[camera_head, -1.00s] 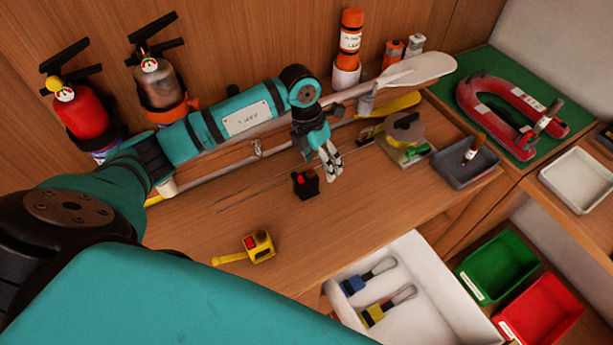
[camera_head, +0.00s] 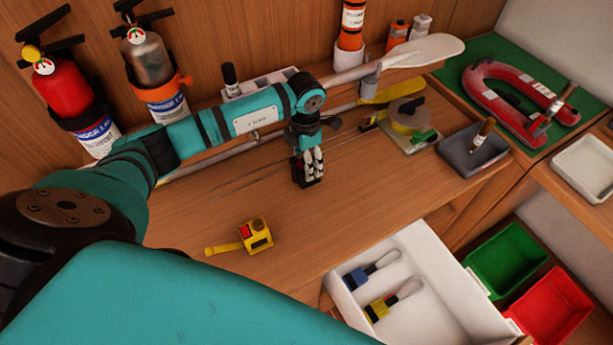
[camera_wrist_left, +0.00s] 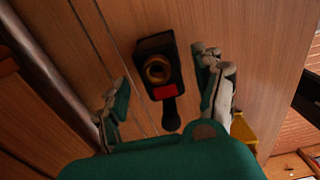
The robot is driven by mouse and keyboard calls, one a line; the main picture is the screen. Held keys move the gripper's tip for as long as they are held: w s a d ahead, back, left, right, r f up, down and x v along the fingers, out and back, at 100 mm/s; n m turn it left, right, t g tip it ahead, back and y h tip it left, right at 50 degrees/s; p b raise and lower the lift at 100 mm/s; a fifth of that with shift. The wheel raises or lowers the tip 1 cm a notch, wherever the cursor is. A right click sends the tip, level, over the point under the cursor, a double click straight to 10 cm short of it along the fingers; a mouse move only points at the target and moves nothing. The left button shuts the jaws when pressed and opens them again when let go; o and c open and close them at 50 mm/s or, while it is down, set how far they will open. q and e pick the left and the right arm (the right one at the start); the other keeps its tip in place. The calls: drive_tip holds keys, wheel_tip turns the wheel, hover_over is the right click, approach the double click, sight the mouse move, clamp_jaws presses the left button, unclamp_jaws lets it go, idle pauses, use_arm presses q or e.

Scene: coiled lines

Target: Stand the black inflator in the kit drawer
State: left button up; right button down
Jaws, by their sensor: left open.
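The black inflator (camera_head: 309,183) stands on the wooden bench. In the left wrist view the inflator (camera_wrist_left: 171,85) shows a brass ring, a red patch and a black handle-like end. My left gripper (camera_head: 310,162) points down right over it and hides most of it in the head view. In the left wrist view its fingers (camera_wrist_left: 163,85) are open, one on each side of the inflator, with gaps visible. The white kit drawer (camera_head: 447,280) is pulled out at the lower right, holding a blue-handled tool (camera_head: 357,278) and a yellow-handled one (camera_head: 381,306). My right gripper is not in view.
A paddle (camera_head: 425,50) lies along the back. A grey tray (camera_head: 472,155) sits at the right. Green (camera_head: 508,259) and red (camera_head: 553,307) bins stand right of the drawer.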

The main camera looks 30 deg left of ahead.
use_arm(q)
wheel_tip(320, 180, down, 6)
drive_tip(key=b, duration=0.3)
drive_tip(key=shift+d+r, duration=0.1)
drive_tip(key=shift+r, duration=0.2)
clamp_jaws()
drive_tip(key=shift+r, duration=0.1)
